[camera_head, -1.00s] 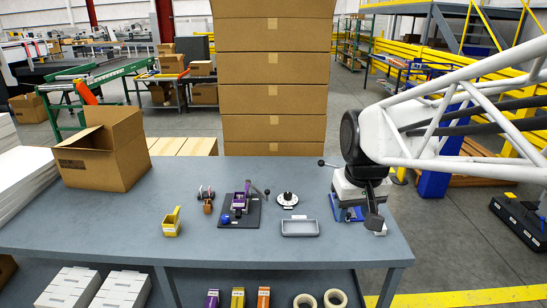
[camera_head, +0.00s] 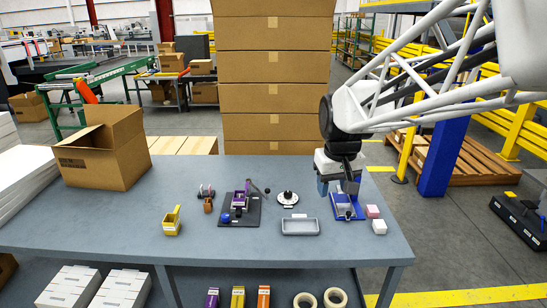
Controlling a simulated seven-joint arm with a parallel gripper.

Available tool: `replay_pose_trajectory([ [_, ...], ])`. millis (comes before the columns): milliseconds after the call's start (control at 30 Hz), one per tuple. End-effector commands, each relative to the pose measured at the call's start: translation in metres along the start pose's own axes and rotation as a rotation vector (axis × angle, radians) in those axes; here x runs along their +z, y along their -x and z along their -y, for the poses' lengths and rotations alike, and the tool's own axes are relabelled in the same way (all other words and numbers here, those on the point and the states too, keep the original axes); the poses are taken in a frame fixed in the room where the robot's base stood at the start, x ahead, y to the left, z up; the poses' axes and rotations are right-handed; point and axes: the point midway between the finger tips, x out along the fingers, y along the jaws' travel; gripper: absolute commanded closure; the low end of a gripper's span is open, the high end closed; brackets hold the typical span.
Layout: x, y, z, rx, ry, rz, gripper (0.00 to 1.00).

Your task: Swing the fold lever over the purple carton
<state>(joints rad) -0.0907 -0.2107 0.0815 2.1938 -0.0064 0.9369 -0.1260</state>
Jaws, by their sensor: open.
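A purple carton (camera_head: 239,201) sits on a dark base plate (camera_head: 250,219) near the middle of the table. A thin lever with a dark ball end (camera_head: 267,190) extends to the right from this fixture, beside the carton rather than over it. A blue ball (camera_head: 226,218) is at the plate's front left. My gripper (camera_head: 337,192) is open, pointing down at the right of the table, well apart from the lever. It is above or just behind a blue fixture (camera_head: 347,208) and covers part of it. Small details of the lever are hard to make out.
A black-and-white round part (camera_head: 287,198) and a grey tray (camera_head: 300,227) lie between the carton fixture and my gripper. Pink (camera_head: 372,211) and white (camera_head: 379,227) blocks stand at the right. A yellow holder (camera_head: 172,222) and an open box (camera_head: 104,149) are left. The table front is mostly clear.

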Motion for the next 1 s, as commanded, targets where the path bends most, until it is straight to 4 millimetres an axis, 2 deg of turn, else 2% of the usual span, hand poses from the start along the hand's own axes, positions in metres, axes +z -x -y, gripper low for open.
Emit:
replay_pose_trajectory([
  [1000,-0.091,-0.032,0.012,-0.011,0.089,0.033,0.51],
])
